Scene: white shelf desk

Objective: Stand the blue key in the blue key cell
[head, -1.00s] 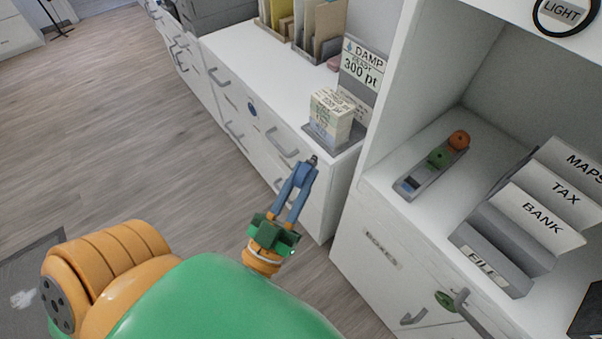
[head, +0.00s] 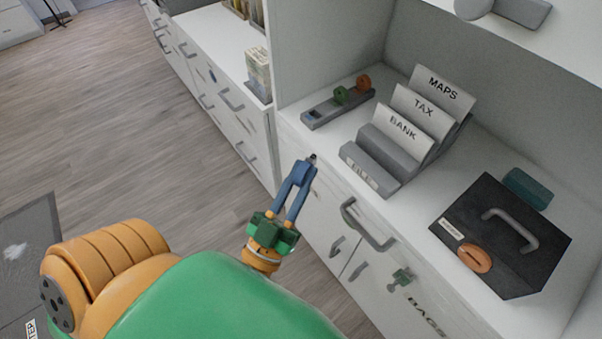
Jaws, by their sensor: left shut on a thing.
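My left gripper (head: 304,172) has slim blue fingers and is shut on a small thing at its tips. Only a short dark grey end of that thing, the blue key (head: 313,157), shows clearly; the fingers hide most of it. The grey key rack (head: 337,109) lies on the white shelf, above and slightly right of the gripper in the head view. Its near-left cell, the blue key cell (head: 315,113), has a blue mark and looks empty. A green key (head: 341,95) and an orange key (head: 363,82) stand in the other cells. My right gripper is out of view.
A stepped file holder (head: 385,160) with MAPS, TAX and BANK cards stands right of the rack. A black box (head: 505,225) with a handle sits farther right.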

